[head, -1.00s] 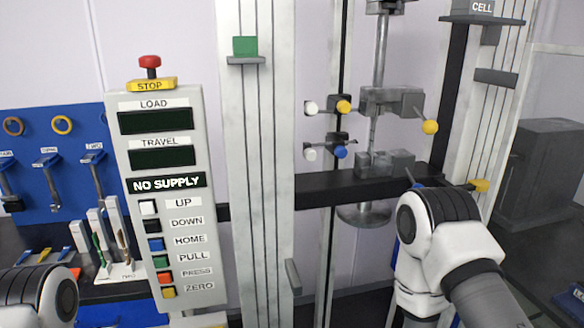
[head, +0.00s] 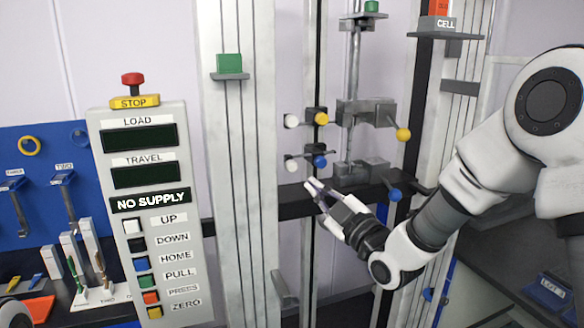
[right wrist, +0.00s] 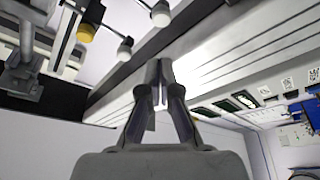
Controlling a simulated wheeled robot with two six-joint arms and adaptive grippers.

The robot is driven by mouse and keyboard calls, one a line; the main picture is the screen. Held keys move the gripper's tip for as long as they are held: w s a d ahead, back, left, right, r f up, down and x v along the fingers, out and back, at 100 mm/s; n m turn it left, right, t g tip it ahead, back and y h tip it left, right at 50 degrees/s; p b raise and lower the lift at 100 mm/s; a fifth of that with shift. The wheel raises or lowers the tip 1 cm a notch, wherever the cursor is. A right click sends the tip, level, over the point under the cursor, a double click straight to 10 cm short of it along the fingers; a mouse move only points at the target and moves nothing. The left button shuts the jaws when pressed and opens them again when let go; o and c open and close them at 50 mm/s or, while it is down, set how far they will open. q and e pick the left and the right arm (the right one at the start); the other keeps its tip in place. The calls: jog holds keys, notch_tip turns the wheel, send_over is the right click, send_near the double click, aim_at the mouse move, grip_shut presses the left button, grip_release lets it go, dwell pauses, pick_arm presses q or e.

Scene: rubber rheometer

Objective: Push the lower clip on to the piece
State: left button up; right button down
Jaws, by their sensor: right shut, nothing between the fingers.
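The lower clip (head: 306,162) has a white knob on its left and a blue knob on its right, and sits beside a pale column. The upper clip (head: 308,118), with a white and a yellow knob, is above it. My right gripper (head: 312,186) is shut and empty, its fingertips just below the lower clip and apart from it in the head view. The shut fingers also show in the right wrist view (right wrist: 160,78), near white knobs. I cannot tell which part is the piece. My left gripper is out of view.
The upper grip (head: 366,112) with a yellow-ended handle and the lower grip (head: 361,171) with a blue-ended handle (head: 394,195) stand right of the clips. A dark crossbeam (head: 290,208) runs behind my right gripper. The control panel (head: 150,215) reads NO SUPPLY.

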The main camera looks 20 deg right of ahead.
aim_at(292, 164)
jog(key=p+x, duration=0.4)
jog(key=x, duration=0.5)
jog(key=shift+w+a+r+p, duration=0.15)
jog(key=shift+w+r+p, duration=0.1)
jog(key=shift+w+p, duration=0.1)
jog(key=shift+d+f, duration=0.1)
jog(key=shift+d, duration=0.15)
jog(key=d+b, duration=0.1)
jog(key=d, duration=0.2)
jog(key=shift+d, duration=0.3)
jog(key=shift+b, duration=0.3)
